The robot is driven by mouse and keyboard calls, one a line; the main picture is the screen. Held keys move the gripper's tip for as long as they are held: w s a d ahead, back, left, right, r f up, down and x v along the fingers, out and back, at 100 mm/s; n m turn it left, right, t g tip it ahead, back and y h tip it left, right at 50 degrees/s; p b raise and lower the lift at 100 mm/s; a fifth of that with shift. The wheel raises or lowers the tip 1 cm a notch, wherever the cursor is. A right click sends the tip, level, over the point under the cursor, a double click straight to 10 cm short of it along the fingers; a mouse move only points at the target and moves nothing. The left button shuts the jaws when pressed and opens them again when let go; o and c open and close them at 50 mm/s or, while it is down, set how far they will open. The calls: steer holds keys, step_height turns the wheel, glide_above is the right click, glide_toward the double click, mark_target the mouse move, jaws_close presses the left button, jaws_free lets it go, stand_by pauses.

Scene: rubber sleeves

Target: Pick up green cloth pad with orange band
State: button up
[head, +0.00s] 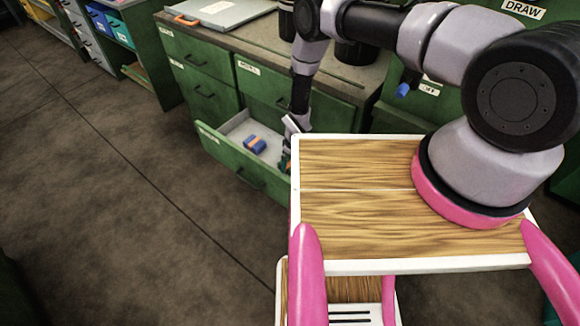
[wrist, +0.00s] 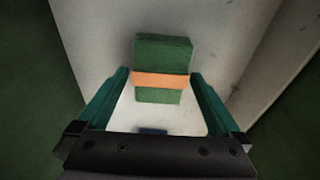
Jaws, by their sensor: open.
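The green cloth pad with an orange band (wrist: 163,55) lies on the pale drawer floor in the wrist view. My gripper (wrist: 160,78) is open, with one teal finger on each side of the pad's lower half. There are gaps between the fingers and the pad, and nothing is held. In the head view my gripper (head: 287,158) reaches down into the open drawer's right end. There the pad is mostly hidden by the gripper and my own body.
The pulled-out green drawer (head: 245,172) has a pale inside. A blue item with an orange band (head: 254,144) lies in it, left of my gripper. The drawer wall (wrist: 250,55) rises to the right in the wrist view. A worktop with an orange-handled case (head: 222,13) stands above.

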steer(key=shift+f, duration=0.3)
steer(key=c, duration=1.2)
step_height(320, 180, up, 28)
steer(key=shift+r, duration=0.1)
